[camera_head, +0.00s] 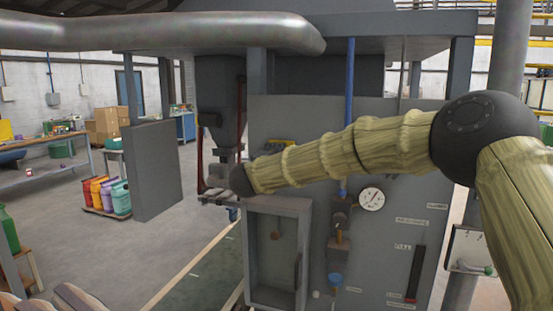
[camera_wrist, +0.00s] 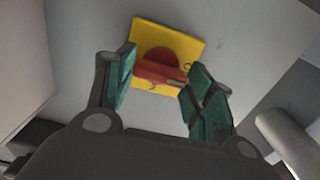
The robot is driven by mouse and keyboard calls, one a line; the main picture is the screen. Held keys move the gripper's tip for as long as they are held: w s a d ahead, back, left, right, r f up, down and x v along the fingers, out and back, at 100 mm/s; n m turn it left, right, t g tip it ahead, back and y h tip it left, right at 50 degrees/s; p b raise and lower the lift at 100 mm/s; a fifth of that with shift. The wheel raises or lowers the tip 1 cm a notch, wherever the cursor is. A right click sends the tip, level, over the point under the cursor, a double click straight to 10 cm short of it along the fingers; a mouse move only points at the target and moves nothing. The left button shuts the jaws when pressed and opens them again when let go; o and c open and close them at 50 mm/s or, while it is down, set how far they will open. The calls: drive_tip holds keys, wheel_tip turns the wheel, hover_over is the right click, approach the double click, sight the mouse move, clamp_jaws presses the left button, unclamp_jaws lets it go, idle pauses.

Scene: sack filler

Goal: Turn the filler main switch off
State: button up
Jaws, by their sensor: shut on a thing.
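The main switch is a red rotary handle (camera_wrist: 160,70) on a square yellow plate (camera_wrist: 190,47), on a grey panel in the wrist view. My gripper (camera_wrist: 161,64) has its green-padded fingers on either side of the red handle and is shut on it. The handle lies across the plate, tilted slightly down to the right. Small marks on the plate are too blurred to read. In the head view a yellow patch shows just above my arm on the grey cabinet (camera_head: 400,140); the red handle cannot be made out there.
An open grey compartment (camera_head: 250,262) sits below my arm in the head view. A round gauge (camera_head: 371,199) and a blue pipe (camera_head: 350,90) are on the cabinet front. A grey panel (camera_head: 154,170) stands at left, with open floor beyond.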

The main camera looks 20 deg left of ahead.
drive_tip(key=o, duration=1)
drive_tip(key=shift+s, duration=0.1)
drive_tip(key=s, duration=1.2)
drive_tip(key=shift+a, duration=0.25)
